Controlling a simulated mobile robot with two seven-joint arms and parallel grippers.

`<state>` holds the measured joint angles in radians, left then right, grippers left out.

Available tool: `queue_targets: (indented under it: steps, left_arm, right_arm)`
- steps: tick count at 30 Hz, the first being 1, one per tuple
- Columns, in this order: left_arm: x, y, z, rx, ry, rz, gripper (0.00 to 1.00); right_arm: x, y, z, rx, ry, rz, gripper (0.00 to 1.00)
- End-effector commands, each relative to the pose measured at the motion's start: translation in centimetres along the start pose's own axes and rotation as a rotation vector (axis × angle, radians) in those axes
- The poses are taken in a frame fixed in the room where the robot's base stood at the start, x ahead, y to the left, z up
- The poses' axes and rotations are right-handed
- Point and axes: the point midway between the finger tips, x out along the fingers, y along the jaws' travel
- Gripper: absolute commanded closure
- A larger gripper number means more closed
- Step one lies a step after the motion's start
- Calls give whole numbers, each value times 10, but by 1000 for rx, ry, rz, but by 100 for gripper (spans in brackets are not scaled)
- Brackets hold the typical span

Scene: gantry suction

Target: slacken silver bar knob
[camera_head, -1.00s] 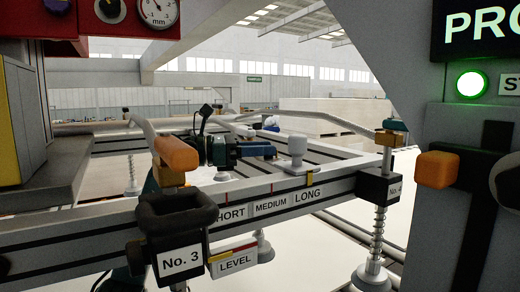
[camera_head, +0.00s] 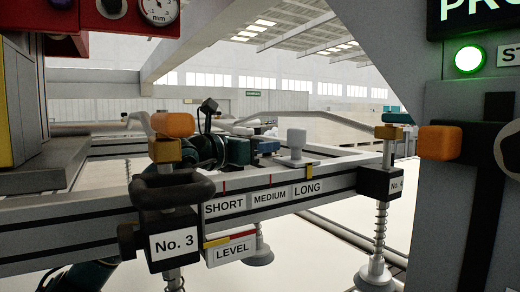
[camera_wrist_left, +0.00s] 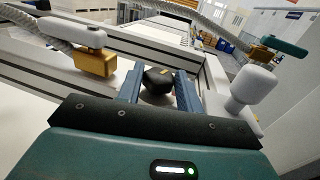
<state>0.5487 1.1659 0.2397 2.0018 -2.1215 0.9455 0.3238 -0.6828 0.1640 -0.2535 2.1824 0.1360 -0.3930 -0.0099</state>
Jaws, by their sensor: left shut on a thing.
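In the left wrist view a black knob (camera_wrist_left: 158,80) sits between the two blue fingers of my left gripper (camera_wrist_left: 160,88), which is shut on it. The knob stands on a pale rail. In the head view my left gripper (camera_head: 266,146) is behind the front rail, left of a pale upright handle (camera_head: 296,140). That handle also shows right of the fingers in the left wrist view (camera_wrist_left: 254,86). The knob cannot be made out in the head view. My right gripper is not in view.
The front rail (camera_head: 330,176) carries SHORT, MEDIUM and LONG labels. A black No. 3 block (camera_head: 175,240) with a dark looped handle (camera_head: 172,190) stands in front. A spring suction foot (camera_head: 376,262) hangs at right. A grey upright with a green lamp (camera_head: 469,58) fills the right side.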

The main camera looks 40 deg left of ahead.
Motion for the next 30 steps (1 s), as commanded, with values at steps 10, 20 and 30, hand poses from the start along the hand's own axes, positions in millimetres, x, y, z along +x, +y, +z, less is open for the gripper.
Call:
queue_targets:
  steps: [10, 20, 30]
  left_arm:
    - [0, -2, -1, -2, 5, 62, 87]
    - [0, -1, -1, -3, 6, 62, 63]
    - [0, -1, -1, -3, 4, 62, 43]
  right_arm:
    - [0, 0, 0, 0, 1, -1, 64]
    - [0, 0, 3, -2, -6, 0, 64]
    - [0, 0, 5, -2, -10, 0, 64]
